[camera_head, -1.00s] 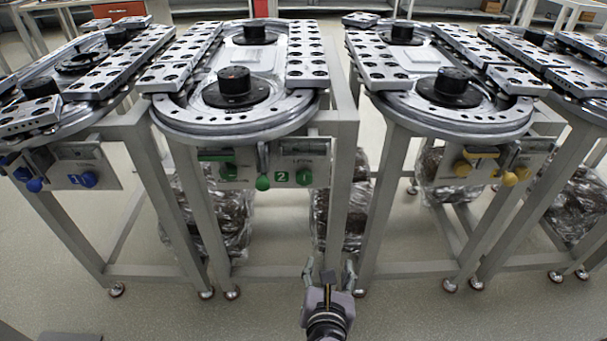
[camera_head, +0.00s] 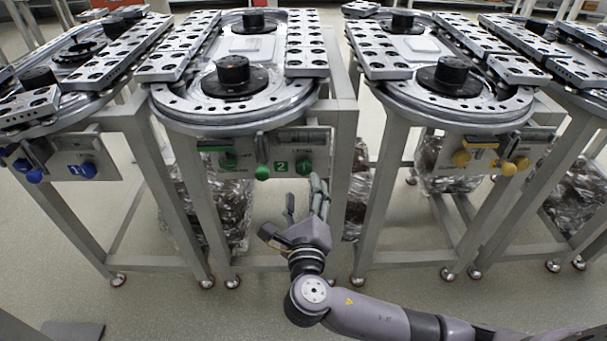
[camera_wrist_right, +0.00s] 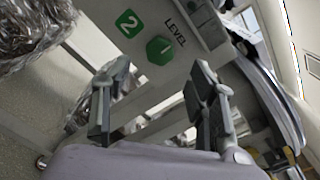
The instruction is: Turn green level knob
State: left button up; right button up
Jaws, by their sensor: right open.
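The green level knob (camera_head: 304,167) is on the front panel of the middle-left ring track, right of the green "2" label. In the right wrist view the green hexagonal knob (camera_wrist_right: 160,49) sits beside the word LEVEL, ahead of the fingers and apart from them. My right gripper (camera_head: 304,195) is open and empty, pointing up just below the panel. In the right wrist view its two fingers (camera_wrist_right: 151,90) are spread, with nothing between them. My left gripper is not in view.
A track with yellow knobs (camera_head: 461,158) stands right, one with blue knobs (camera_head: 89,170) left. Table legs flank the gripper, with plastic-wrapped bundles (camera_head: 222,205) behind.

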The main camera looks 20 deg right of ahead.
aim_at(303, 171)
pick_arm(q)
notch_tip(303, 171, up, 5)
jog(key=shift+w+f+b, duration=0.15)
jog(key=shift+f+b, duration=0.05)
jog(key=shift+b, duration=0.3)
pick_arm(e)
jog(key=x, duration=0.7)
jog(key=shift+w, duration=0.15)
jog(key=shift+c, duration=0.3)
jog(key=c, duration=1.1)
